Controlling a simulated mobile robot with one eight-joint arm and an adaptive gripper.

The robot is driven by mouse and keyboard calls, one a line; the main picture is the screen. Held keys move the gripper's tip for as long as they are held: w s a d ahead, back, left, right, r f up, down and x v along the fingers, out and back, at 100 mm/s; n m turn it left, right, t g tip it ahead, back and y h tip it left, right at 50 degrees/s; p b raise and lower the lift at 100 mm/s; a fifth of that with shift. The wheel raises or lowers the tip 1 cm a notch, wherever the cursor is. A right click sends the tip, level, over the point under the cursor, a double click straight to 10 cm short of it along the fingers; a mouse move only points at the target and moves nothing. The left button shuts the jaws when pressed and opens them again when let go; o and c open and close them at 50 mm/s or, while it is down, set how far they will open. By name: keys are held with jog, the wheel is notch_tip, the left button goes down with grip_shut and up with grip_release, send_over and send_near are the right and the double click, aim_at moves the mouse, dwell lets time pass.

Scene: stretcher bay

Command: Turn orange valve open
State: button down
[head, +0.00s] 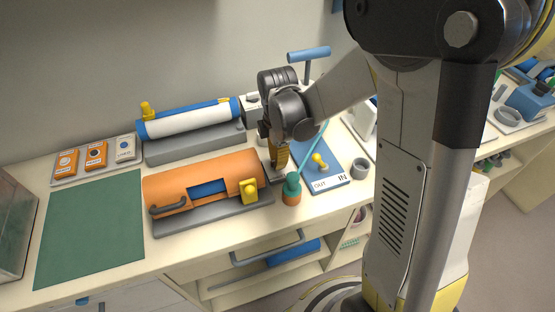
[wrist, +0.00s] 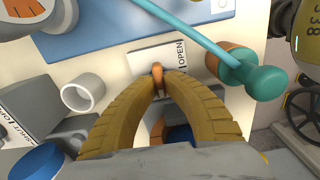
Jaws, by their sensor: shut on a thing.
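The orange valve (wrist: 157,70) shows in the wrist view as a small orange handle between my fingertips. It stands in front of a white plate (wrist: 147,56) marked OPEN with a short dark line. My gripper (wrist: 157,78) has its two ribbed yellow fingers bowed around and closed on the handle. In the head view my gripper (head: 278,173) points down at the counter between the orange case and the blue board. The valve is mostly hidden there by the fingers. The valve's body below the handle is hidden by the fingers in the wrist view.
A teal-and-orange knobbed piece (head: 292,188) and a teal rod (head: 313,148) are close to the right of my gripper. The orange case (head: 200,180) is close on the left. The green mat (head: 90,225) is clear.

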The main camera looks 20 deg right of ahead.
jog(key=m, duration=0.4)
jog(key=m+b, duration=0.1)
jog(key=m, duration=0.3)
jog(key=shift+w+m, duration=0.1)
jog(key=shift+m, duration=0.2)
jog(key=m, duration=0.4)
jog(key=shift+d+m, duration=0.15)
jog(key=shift+m, duration=0.15)
jog(key=m, duration=0.4)
jog(key=shift+m, duration=0.3)
jog(key=c, duration=1.5)
grip_release()
